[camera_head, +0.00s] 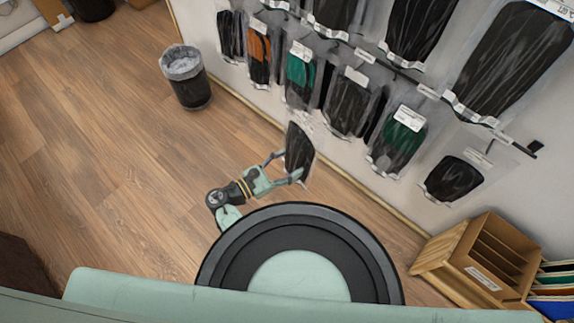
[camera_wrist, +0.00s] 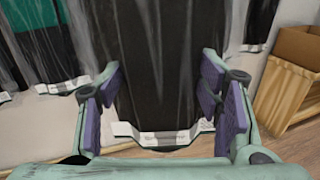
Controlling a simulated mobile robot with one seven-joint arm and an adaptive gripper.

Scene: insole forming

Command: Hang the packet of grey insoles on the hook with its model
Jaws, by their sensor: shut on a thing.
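My gripper (camera_head: 283,168) is shut on a packet of dark grey insoles (camera_head: 298,150) in clear plastic, held roughly upright in front of the wall. In the wrist view the packet (camera_wrist: 160,60) fills the middle, between the purple finger pads of my gripper (camera_wrist: 162,95); its white lower label strip shows near the bottom. Several hooks on the wall hold packets: dark grey ones (camera_head: 348,108), green ones (camera_head: 300,75) and an orange one (camera_head: 259,55). A dark packet (camera_head: 454,178) hangs at the lower right end. The tip of the held packet's hanger is hard to make out.
A rail with price tags (camera_head: 400,72) runs along the wall above the lower row. A wooden organiser (camera_head: 480,255) stands at the lower right, and a bin (camera_head: 187,80) at the upper left. The wooden floor (camera_head: 110,150) at the left is clear.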

